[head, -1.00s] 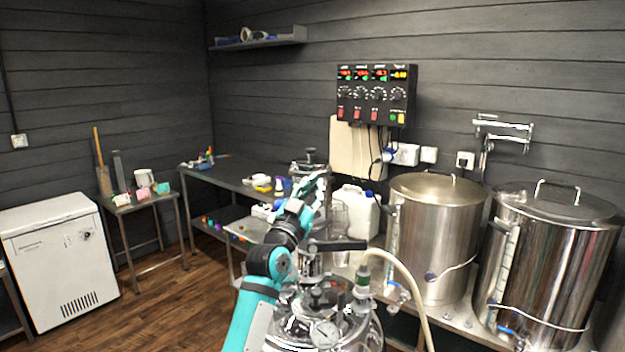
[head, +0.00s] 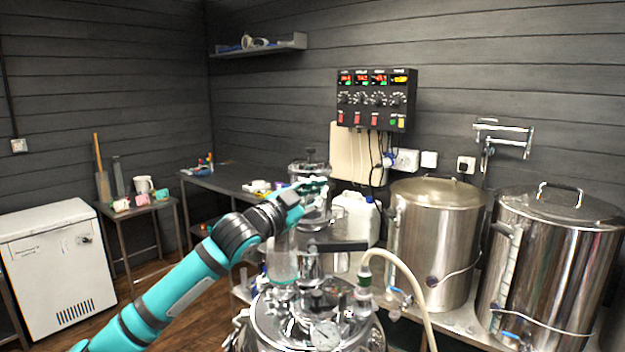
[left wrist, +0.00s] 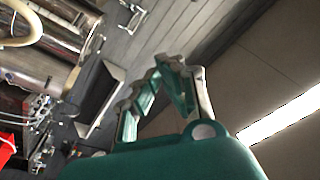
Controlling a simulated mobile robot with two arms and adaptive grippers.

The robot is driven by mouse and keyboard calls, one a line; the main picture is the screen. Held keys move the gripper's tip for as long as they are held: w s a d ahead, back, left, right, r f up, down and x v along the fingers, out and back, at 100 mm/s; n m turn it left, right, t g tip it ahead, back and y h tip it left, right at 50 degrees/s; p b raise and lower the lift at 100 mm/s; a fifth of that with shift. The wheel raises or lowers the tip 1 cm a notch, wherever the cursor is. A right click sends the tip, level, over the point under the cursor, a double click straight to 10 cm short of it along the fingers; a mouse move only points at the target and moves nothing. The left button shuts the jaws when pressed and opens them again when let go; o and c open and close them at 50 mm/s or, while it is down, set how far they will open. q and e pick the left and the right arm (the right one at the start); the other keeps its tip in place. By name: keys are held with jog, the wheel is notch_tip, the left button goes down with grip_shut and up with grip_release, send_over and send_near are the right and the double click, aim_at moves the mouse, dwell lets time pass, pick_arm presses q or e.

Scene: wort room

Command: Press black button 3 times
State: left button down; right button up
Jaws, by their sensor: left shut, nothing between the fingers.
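A black control panel (head: 387,87) hangs on the back wall, with lit displays, a row of dark knobs, red switches and small green and yellow buttons along its lower edge. I cannot pick out a single black button for certain at this size. My left gripper (head: 318,188) is below and left of the panel, well apart from it, in front of a steel vessel in the head view. In the left wrist view its fingers (left wrist: 165,68) are shut with nothing between them. The panel is not clear in that view. My right gripper is not in view.
A steel vessel with a gauge (head: 325,333) and a pale hose (head: 410,275) stand in front. Two large steel kettles (head: 435,235) are on the right. A white canister (head: 357,215) stands below the panel, where cables hang.

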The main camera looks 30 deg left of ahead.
aim_at(312, 176)
pick_arm(q)
jog(key=w+a+p, duration=0.5)
jog(key=w+p, duration=0.2)
jog(key=shift+a+p, duration=0.25)
jog(key=shift+p, duration=0.15)
dwell(0.3)
dwell(1.2)
jog(key=shift+w+a+p, duration=0.25)
jog(key=shift+w+p, duration=0.05)
jog(key=shift+p, duration=0.4)
